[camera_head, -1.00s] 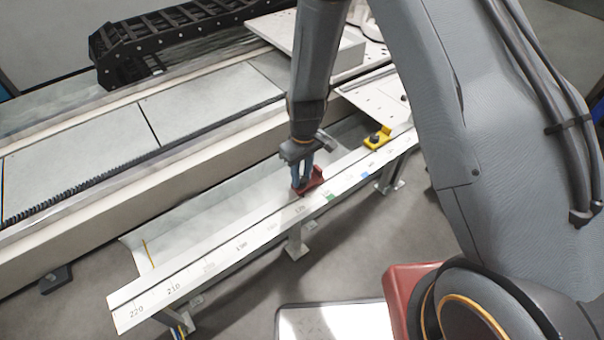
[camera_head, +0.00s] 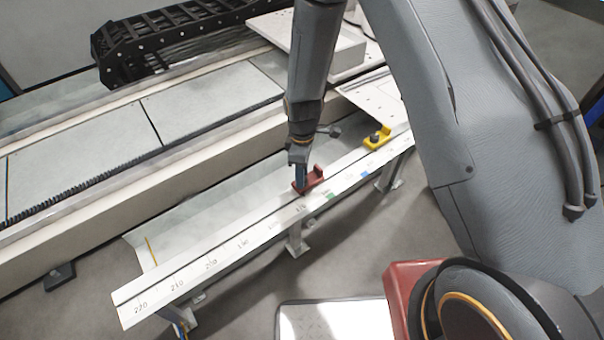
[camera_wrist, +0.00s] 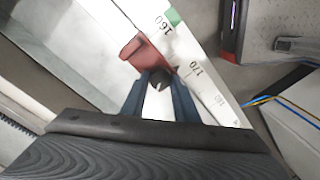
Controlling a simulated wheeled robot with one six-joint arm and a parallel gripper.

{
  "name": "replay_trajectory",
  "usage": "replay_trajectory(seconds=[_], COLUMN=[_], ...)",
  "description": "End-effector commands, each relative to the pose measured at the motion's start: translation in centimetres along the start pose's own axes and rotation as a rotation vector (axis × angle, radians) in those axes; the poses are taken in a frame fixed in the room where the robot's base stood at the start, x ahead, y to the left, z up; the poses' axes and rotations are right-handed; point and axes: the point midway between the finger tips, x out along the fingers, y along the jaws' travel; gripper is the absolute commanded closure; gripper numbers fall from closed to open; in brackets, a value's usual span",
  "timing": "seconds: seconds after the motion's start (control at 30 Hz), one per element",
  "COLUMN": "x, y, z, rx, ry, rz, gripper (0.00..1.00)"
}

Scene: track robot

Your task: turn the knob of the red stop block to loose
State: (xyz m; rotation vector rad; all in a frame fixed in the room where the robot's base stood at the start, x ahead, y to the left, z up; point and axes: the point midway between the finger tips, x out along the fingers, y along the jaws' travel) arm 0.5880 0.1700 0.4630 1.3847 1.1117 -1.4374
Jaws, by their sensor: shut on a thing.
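The red stop block (camera_head: 314,177) sits on the white scale rail (camera_head: 232,238), near the middle of its length. My gripper (camera_head: 300,187) reaches down from above onto the block's left end. In the wrist view the red block (camera_wrist: 140,50) lies just beyond my blue fingers (camera_wrist: 160,88). The fingers are shut on the dark knob (camera_wrist: 159,79), which shows between their tips. The knob's pointer or marking cannot be made out. In the head view the knob is hidden by the gripper.
A yellow stop block (camera_head: 376,138) with a dark knob stands further right on the rail. A green mark (camera_head: 330,196) and a blue mark (camera_head: 365,174) lie on the scale. The large machine bed (camera_head: 150,165) runs behind the rail.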

Motion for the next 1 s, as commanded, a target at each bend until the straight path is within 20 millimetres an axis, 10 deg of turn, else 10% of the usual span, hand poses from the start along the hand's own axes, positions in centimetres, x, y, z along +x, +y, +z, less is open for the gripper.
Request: replay_trajectory(seconds=[0.43, 0.47, 0.57, 1.0], x=[0.0, 0.0, 0.0, -1.3], y=[0.0, 0.0, 0.0, 0.1], z=[0.0, 0.0, 0.0, -0.1], rx=[-0.01, -0.01, -0.01, -0.009], ry=[0.0, 0.0, 0.0, 0.002], rz=[0.001, 0.001, 0.001, 0.003], gripper=[0.95, 0.71, 0.54, 0.54])
